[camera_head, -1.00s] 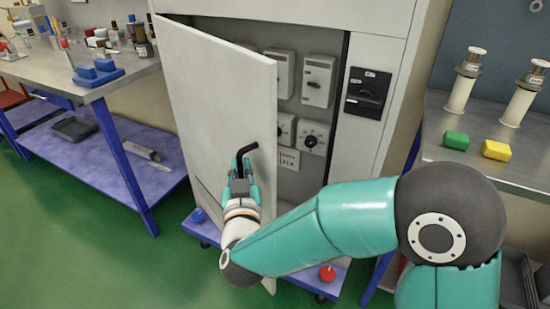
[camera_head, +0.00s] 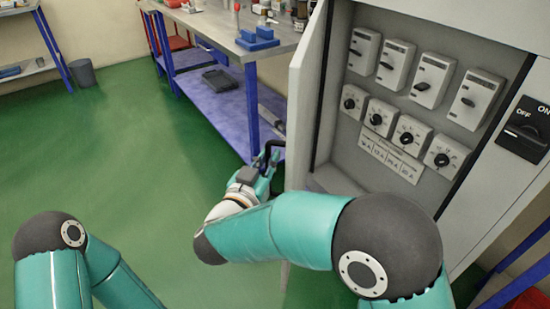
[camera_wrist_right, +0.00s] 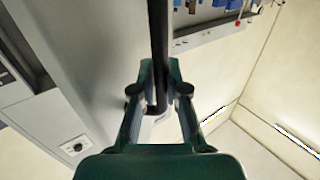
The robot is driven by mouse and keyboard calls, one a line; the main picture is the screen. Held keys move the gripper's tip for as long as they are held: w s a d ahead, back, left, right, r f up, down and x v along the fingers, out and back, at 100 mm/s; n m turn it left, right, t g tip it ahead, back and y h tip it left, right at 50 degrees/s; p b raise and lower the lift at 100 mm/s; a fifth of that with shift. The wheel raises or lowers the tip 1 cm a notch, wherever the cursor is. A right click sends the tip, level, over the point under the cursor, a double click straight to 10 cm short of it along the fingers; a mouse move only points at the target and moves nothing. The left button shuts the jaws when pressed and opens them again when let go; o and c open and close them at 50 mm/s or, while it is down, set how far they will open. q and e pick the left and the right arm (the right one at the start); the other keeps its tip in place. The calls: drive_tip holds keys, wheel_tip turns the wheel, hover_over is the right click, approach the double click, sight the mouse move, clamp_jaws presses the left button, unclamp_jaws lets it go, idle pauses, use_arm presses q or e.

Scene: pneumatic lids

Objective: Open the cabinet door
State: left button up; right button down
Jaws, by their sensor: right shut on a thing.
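The cabinet door (camera_head: 302,112) stands wide open in the head view, swung out to the left of the cabinet (camera_head: 348,150). My right gripper (camera_head: 268,168) is at the door's outer side, shut on the black door handle (camera_head: 276,150). In the right wrist view the dark handle bar (camera_wrist_right: 158,50) runs between the two fingers of my right gripper (camera_wrist_right: 160,92), with the grey door face (camera_wrist_right: 85,50) to the left. My left arm shows at the lower left of the head view, but its gripper is not in view.
Inside the cabinet are several switches (camera_head: 430,80) and dials (camera_head: 407,132). A black ON/OFF switch (camera_head: 526,130) is on the cabinet front at the right. A workbench (camera_head: 215,28) with a blue lower shelf (camera_head: 222,105) stands behind the door. Green floor (camera_head: 120,150) at left is clear.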

drive_tip(key=shift+d+r, duration=0.1)
drive_tip(key=shift+d, duration=0.1)
drive_tip(key=c, duration=1.6)
unclamp_jaws()
drive_tip(key=shift+c, duration=0.2)
drive_tip(key=o, duration=0.5)
drive_tip(key=shift+w+d, duration=0.1)
drive_tip(key=shift+w, duration=0.1)
drive_tip(key=shift+c, duration=0.2)
drive_tip(key=shift+s, duration=0.1)
